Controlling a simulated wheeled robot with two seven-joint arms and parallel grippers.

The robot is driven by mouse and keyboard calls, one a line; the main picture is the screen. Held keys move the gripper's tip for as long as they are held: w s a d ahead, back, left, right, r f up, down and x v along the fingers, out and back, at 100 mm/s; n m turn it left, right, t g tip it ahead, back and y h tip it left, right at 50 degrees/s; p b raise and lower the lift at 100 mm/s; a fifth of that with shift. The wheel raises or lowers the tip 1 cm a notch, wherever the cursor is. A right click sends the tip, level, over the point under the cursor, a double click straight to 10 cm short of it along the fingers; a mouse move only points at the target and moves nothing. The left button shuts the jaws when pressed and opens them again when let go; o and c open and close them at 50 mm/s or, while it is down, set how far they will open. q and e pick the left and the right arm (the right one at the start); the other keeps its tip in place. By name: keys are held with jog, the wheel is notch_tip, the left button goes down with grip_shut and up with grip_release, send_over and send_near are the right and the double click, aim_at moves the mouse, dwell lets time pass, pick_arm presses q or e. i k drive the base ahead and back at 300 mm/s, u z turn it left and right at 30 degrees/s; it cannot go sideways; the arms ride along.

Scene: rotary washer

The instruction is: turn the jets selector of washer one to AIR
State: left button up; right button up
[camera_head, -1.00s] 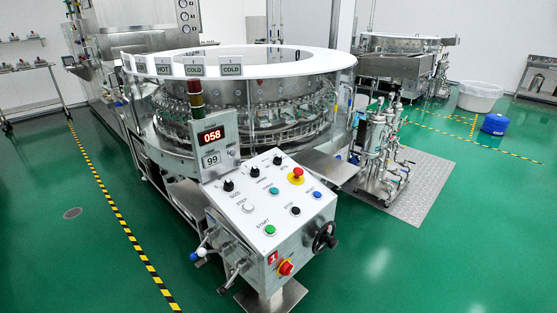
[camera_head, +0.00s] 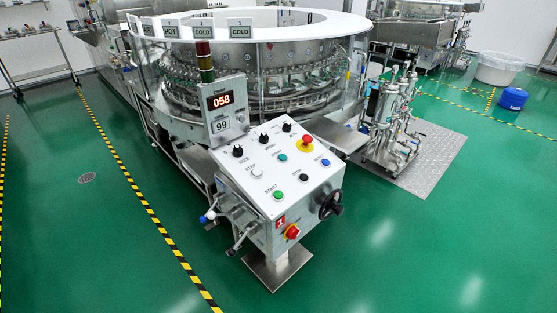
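Washer one is the large round glass-walled rotary machine (camera_head: 290,75) in the middle, with a sloped white control panel (camera_head: 262,180) in front; a red plate marked 1 (camera_head: 280,222) is on the panel box. Three black selector knobs run along the panel's upper edge: a left one labelled SIZE (camera_head: 238,151), a middle one (camera_head: 264,138) and a right one (camera_head: 287,127). The labels of the middle and right knobs are too small to read surely, so I cannot tell which is jets or where it points. Neither of my grippers is in view.
The panel also bears a red mushroom button (camera_head: 307,141), a green START button (camera_head: 277,194) and a black handwheel (camera_head: 330,204). A pump skid (camera_head: 392,125) stands at the right. A second machine (camera_head: 425,30) is behind. Green floor in front is clear.

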aim_at(287, 128)
jog(key=k, duration=0.65)
jog(key=z, duration=0.6)
jog(key=i, duration=0.7)
jog(key=z, duration=0.9)
jog(key=i, duration=0.8)
jog(key=u, duration=0.45)
jog(key=i, duration=0.9)
jog(key=u, duration=0.6)
